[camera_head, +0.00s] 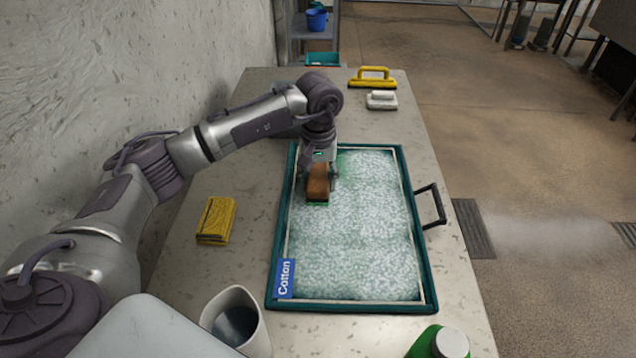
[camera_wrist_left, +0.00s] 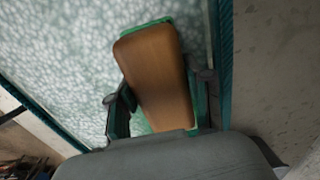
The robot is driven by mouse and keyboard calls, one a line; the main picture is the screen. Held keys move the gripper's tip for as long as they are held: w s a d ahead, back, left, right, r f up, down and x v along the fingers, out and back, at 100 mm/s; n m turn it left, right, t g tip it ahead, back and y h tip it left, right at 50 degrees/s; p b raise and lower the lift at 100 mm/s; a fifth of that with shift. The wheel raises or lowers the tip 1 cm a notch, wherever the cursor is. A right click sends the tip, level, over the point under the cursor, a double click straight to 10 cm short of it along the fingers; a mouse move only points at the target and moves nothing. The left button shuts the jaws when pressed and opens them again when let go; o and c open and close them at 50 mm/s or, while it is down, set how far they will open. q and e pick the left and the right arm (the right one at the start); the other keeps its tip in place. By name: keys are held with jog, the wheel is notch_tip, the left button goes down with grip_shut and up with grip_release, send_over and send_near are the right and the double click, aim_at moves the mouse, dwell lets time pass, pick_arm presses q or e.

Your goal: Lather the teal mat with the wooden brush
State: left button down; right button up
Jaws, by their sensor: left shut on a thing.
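The teal mat (camera_head: 350,240) lies in a teal frame on the table, with a blue "Cotton" label at its near left corner. White lather covers most of it; a greener patch shows near the far left part. My left gripper (camera_head: 321,178) is shut on the wooden brush (camera_head: 317,187), over the left side of the mat toward the far end. In the left wrist view the brush (camera_wrist_left: 160,75) sits between the fingers, its green underside edge toward the lathered mat. Whether the bristles touch the mat is hard to tell. My right gripper is not in view.
A yellow sponge or cloth (camera_head: 215,220) lies left of the frame. A white cup (camera_head: 237,322) and a green bottle (camera_head: 440,343) stand at the near edge. A yellow-handled tool (camera_head: 373,77) and a white brush (camera_head: 381,100) lie at the far end. A black handle (camera_head: 432,206) sticks out right.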

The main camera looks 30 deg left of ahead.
pick_arm(q)
jog(key=shift+r+p, duration=1.25)
jog(key=shift+r, duration=1.05)
jog(key=shift+a+f, duration=0.1)
